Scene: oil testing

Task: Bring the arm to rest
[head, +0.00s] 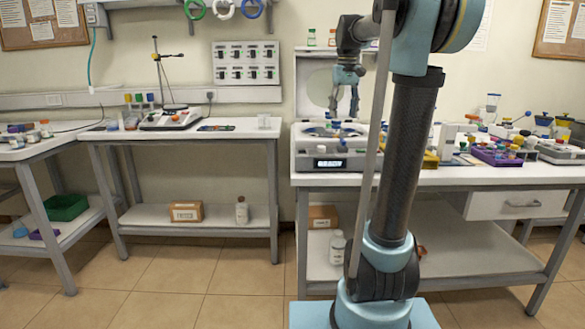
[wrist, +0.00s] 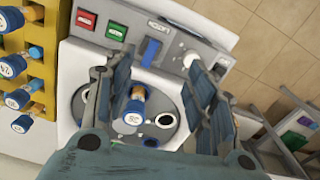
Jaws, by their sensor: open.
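My arm rises in the front of the head view, and my gripper (head: 344,104) hangs pointing down over the white centrifuge (head: 333,162) on the right table. In the wrist view the two fingers of my gripper (wrist: 160,100) are apart. Between and beyond them, a vial with a blue cap (wrist: 133,118) stands in the round grey rotor (wrist: 168,130). The fingers appear clear of the vial. The centrifuge's panel (wrist: 128,33) shows red, green and blue buttons and a knob.
A yellow rack (wrist: 40,65) with several blue-capped vials stands beside the centrifuge. The centrifuge's lid (head: 315,85) is raised behind my gripper. A purple rack (head: 495,155) and other lab items crowd the right table (head: 470,180). The left table (head: 235,128) has bare room.

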